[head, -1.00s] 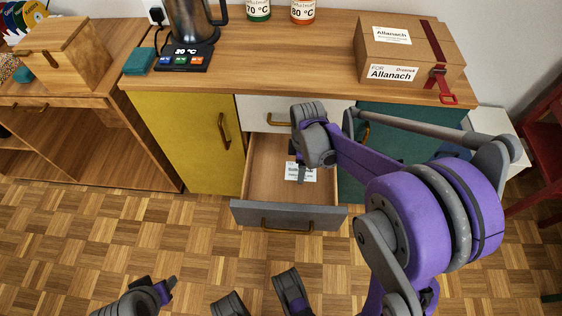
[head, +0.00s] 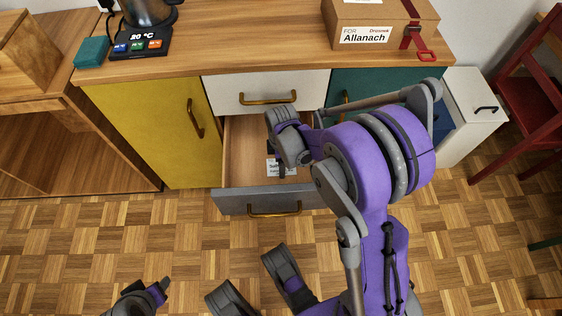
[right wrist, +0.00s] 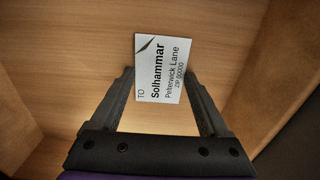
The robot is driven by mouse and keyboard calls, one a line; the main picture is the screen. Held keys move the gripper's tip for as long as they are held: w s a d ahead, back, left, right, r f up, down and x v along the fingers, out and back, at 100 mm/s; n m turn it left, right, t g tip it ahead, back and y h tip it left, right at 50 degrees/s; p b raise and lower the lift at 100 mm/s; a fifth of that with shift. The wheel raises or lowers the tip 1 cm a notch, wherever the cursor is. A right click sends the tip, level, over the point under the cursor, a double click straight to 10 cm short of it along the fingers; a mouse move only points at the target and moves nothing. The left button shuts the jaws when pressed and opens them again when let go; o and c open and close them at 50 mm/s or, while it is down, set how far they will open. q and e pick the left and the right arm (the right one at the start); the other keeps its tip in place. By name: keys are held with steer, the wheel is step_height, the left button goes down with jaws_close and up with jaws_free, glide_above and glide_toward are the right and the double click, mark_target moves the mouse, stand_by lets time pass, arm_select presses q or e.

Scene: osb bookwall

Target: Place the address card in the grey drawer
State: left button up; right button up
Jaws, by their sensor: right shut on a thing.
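The address card (head: 281,172) is white with dark print. In the right wrist view, the card (right wrist: 164,68) reads "Solhammar, Petterwick Lane" and sits at my right gripper's fingertips. My right gripper (right wrist: 163,82) is shut on it. In the head view, my right gripper (head: 281,166) reaches down into the grey drawer (head: 270,202), which is pulled open with its wooden inside showing. I cannot tell if the card touches the drawer floor. My left gripper (head: 161,290) is at the lower left over the floor, partly cut off; its opening is unclear.
A white drawer front (head: 267,93) is above the open drawer, a yellow door (head: 152,130) left of it. Parquet floor lies in front.

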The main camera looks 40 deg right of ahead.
steer(key=shift+f, duration=0.2)
steer(key=o, duration=1.2)
steer(key=shift+c, duration=0.2)
steer(key=shift+r, duration=0.2)
step_height(320, 180, up, 11)
steer(key=p, duration=0.4)
steer(key=s+a+r+m+t, duration=0.2)
steer(key=s+a+m, duration=0.3)
steer(key=s, duration=0.2)
steer(key=s+a+r+m+t, duration=0.2)
steer(key=s+a+r+m, duration=0.1)
steer(key=s+m, duration=0.3)
steer(key=shift+s+a+r+m, duration=0.3)
steer(key=shift+s+a, duration=0.55)
steer(key=shift+s, duration=0.45)
